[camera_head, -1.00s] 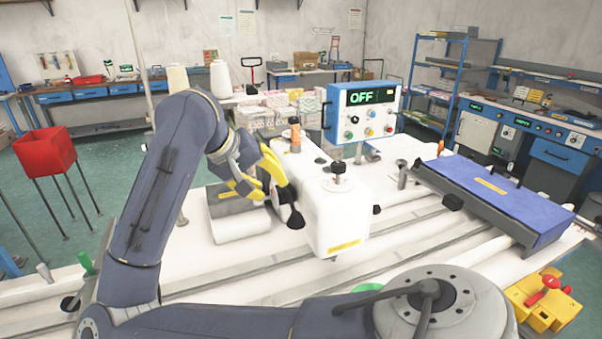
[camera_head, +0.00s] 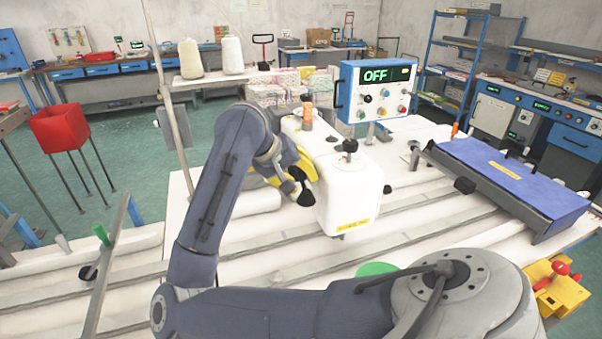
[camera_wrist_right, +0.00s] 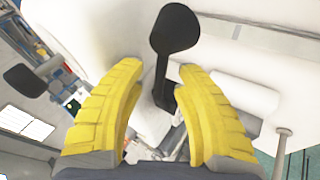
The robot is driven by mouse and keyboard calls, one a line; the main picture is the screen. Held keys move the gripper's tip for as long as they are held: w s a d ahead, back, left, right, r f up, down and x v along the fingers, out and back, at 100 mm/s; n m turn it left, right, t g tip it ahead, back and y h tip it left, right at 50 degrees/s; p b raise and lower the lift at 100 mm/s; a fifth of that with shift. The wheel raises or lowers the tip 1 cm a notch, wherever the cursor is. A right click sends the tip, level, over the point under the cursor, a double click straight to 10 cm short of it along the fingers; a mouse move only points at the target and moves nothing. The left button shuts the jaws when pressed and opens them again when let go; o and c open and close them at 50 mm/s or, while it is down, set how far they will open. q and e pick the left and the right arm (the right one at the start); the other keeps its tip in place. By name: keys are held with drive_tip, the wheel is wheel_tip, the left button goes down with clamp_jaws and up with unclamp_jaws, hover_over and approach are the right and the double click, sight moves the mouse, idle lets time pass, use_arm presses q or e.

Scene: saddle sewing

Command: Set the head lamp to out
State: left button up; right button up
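The white sewing machine head (camera_head: 340,205) stands on the white table. A black paddle-shaped part on a stalk (camera_head: 303,194) sits at its left side; I cannot tell for sure that this is the head lamp. My right gripper (camera_head: 298,170), with yellow fingers, is beside the head, close to that part and partly covering it. In the right wrist view the open yellow fingers (camera_wrist_right: 155,85) are apart, with the black part (camera_wrist_right: 173,32) beyond and its stalk showing in the gap. Contact cannot be told. My left gripper is not in view.
A blue control box (camera_head: 375,90) reading OFF stands behind the head. Black knobs are on the head's top (camera_head: 350,146) and right side (camera_head: 387,189). A blue-covered unit (camera_head: 510,180) lies at right. Two thread cones (camera_head: 232,55) stand behind the arm.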

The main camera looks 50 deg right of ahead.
drive_tip(key=shift+o, duration=0.2)
clamp_jaws()
idle(0.4)
